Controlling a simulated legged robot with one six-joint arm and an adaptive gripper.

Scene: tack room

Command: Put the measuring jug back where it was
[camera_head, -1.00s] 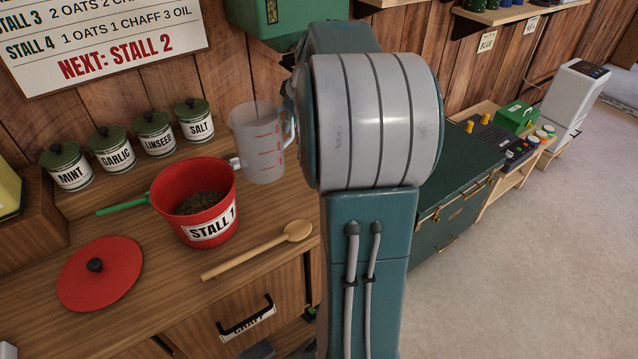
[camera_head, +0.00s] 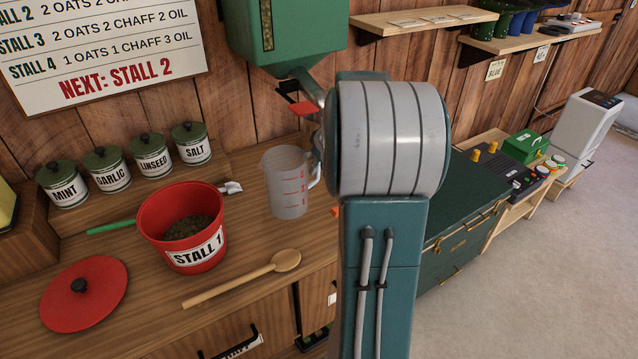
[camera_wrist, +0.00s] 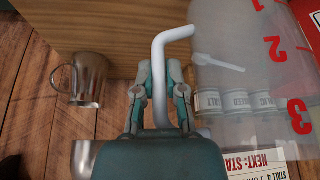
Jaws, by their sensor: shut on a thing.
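The measuring jug (camera_head: 287,187) is clear plastic with red marks. In the head view it is upright at the right part of the wooden counter (camera_head: 150,310), just left of my arm. I cannot tell whether its base touches the counter. In the wrist view the jug (camera_wrist: 235,110) fills the right side, with red numbers on its wall. My gripper (camera_wrist: 162,75) is shut on the jug's pale handle (camera_wrist: 163,50). In the head view my arm hides the gripper itself.
A red STALL 1 bucket (camera_head: 150,222) and a wooden spoon (camera_head: 235,281) are left of the jug. Labelled tins (camera_head: 109,172) stand behind. A green dispenser (camera_head: 300,40) with a red flap hangs above. Metal mugs (camera_wrist: 88,82) show in the wrist view.

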